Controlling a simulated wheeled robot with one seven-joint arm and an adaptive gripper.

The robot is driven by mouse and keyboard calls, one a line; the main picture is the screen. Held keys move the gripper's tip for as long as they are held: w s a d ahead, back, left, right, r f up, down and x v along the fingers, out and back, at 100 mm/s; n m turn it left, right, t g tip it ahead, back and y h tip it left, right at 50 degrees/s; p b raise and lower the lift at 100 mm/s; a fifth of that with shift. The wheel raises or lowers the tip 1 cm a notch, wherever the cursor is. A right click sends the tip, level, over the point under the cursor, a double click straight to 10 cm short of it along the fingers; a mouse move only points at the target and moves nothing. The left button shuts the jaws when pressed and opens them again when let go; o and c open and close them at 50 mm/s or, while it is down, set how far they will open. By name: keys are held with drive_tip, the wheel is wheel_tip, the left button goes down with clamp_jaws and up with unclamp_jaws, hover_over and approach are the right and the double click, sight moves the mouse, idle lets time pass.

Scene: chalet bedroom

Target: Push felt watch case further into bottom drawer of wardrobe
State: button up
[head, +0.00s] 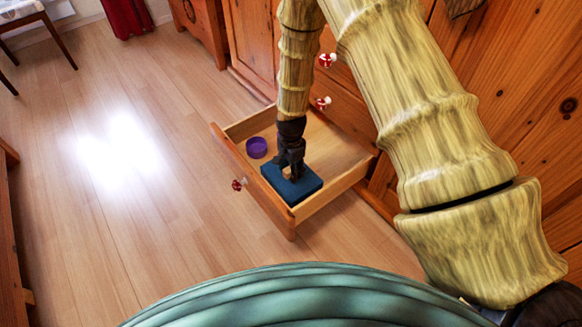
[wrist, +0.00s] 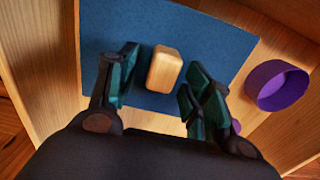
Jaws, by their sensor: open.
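The felt watch case appears to be the flat blue slab (head: 307,188) lying in the open bottom drawer (head: 337,187) of the wardrobe, at the drawer's front near corner. It fills the middle of the wrist view (wrist: 215,40). A small light wooden block (wrist: 164,68) sits on its top face. My gripper (head: 290,172) points down over the case. In the wrist view my gripper (wrist: 160,66) is open, with one finger on each side of the wooden block. I see gaps at both sides of the block. Whether the fingertips touch the blue surface is unclear.
A purple round dish (head: 257,147) lies in the drawer left of the case, and also shows in the wrist view (wrist: 277,86). The drawer's front panel (head: 250,185) has a red-and-white knob (head: 239,184). The wooden floor (head: 130,220) in front is clear.

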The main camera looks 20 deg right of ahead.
drive_tip(key=shift+c, duration=0.2)
clamp_jaws()
drive_tip(key=shift+d, duration=0.1)
drive_tip(key=shift+w+d+r+p, duration=0.1)
drive_tip(key=shift+w+d+p, duration=0.1)
drive_tip(key=shift+d, duration=0.2)
drive_tip(key=shift+w+d+p, duration=0.1)
drive_tip(key=shift+d+p, duration=0.1)
drive_tip(key=shift+d, duration=0.2)
drive_tip(key=shift+w+d+p, duration=0.4)
drive_tip(key=shift+w+d, duration=0.1)
drive_tip(key=shift+d, duration=0.75)
drive_tip(key=shift+w+d+p, duration=0.4)
drive_tip(key=shift+w+d, duration=0.05)
drive_tip(key=shift+d, duration=0.85)
drive_tip(key=shift+w+d+p, duration=0.4)
drive_tip(key=shift+w+d, duration=0.1)
drive_tip(key=shift+d, duration=0.75)
drive_tip(key=shift+o, duration=0.2)
unclamp_jaws()
